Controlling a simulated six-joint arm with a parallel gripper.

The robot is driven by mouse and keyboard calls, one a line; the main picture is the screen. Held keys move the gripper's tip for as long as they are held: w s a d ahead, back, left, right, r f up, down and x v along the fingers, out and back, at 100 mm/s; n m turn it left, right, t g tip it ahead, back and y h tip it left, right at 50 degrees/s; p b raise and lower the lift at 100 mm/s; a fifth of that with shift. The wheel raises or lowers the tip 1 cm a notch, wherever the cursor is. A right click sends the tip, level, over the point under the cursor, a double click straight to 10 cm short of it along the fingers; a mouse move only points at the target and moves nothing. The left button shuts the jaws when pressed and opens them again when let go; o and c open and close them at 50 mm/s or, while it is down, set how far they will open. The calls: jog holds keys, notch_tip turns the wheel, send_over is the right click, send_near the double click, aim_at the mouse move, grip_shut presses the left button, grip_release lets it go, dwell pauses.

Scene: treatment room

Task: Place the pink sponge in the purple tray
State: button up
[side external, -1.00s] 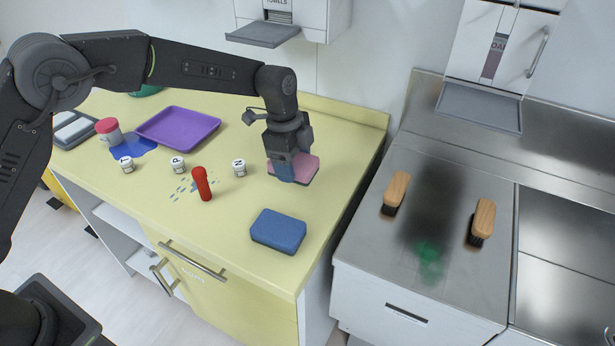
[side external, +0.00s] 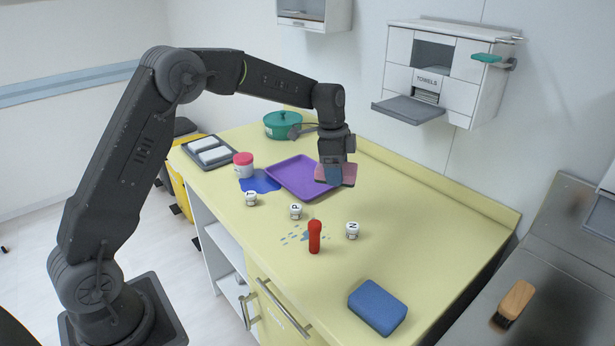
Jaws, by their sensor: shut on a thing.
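The pink sponge (side external: 349,175) is in my gripper (side external: 333,175), which is shut on it and points down. The gripper hides part of the sponge. The purple tray (side external: 292,176) lies flat on the yellow counter, and its visible floor is empty. The sponge overlaps the tray's right end in the picture. It seems to be held up at that edge, but I cannot tell its exact height or how much of it is over the tray.
A red upright object (side external: 314,237), small white labelled jars (side external: 296,211) and a blue sponge (side external: 377,307) stand nearer the front. A red-lidded jar (side external: 243,165) by a blue patch is left of the tray. A green pot (side external: 283,125) stands behind.

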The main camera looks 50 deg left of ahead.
jog(key=s+a+n+y, duration=0.15)
jog(key=a+n, duration=0.35)
jog(key=a, duration=0.6)
jog(key=s+a+n, duration=0.3)
jog(key=a+n, duration=0.3)
jog(key=a, duration=0.5)
send_over(311, 183)
jog(key=shift+t, duration=0.4)
jog(key=f, duration=0.6)
jog(key=shift+s+f, duration=0.25)
jog(key=shift+f, duration=2.05)
jog(key=shift+f, duration=0.15)
jog(key=o, duration=0.9)
